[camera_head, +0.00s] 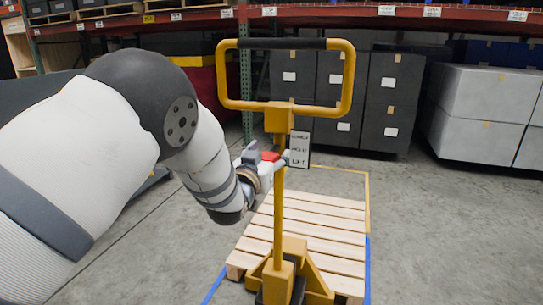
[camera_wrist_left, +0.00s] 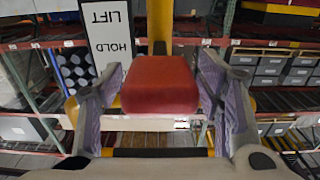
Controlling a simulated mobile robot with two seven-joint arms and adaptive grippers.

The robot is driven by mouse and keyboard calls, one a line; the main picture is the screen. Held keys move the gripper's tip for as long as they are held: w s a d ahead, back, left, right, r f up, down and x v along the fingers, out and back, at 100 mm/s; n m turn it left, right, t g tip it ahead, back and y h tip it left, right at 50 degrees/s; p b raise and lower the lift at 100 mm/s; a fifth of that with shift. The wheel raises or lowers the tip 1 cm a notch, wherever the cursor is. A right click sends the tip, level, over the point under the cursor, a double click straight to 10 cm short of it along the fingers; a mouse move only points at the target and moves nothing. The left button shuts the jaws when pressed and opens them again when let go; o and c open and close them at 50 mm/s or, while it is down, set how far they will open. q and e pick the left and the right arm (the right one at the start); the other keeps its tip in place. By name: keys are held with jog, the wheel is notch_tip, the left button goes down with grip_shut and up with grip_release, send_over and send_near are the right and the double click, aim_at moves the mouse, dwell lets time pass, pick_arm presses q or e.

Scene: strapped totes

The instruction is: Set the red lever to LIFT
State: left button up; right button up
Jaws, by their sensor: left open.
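The red lever (camera_head: 270,156) is on the upright yellow post of a pallet jack (camera_head: 279,215), at the height of a white label (camera_head: 300,147) whose lowest word is LIFT. I cannot tell which word the lever is set to. My left gripper (camera_head: 262,158) is open around the lever's red end. In the left wrist view the red block (camera_wrist_left: 160,88) sits between the two fingers, close to both; contact is unclear. The label (camera_wrist_left: 108,42) appears upside down there, showing LIFT and HOLD. My right gripper is not in view.
The yellow handle loop (camera_head: 342,75) stands above the lever. A wooden pallet (camera_head: 325,228) lies on the floor behind the post. Dark boxes (camera_head: 390,90) and grey boxes (camera_head: 480,105) stand at the back under a red rack beam (camera_head: 400,14). The floor at right is clear.

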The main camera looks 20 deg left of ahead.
pick_arm(q)
jog(key=shift+w, duration=0.65)
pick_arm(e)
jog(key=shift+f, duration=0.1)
pick_arm(q)
grip_shut()
notch_tip(320, 180, down, 3)
jog(key=t+b, duration=0.3)
jog(key=shift+r, duration=0.15)
jog(key=shift+r+t, duration=0.15)
jog(key=shift+t, duration=0.35)
jog(key=shift+r, duration=0.2)
jog(key=shift+f, duration=0.1)
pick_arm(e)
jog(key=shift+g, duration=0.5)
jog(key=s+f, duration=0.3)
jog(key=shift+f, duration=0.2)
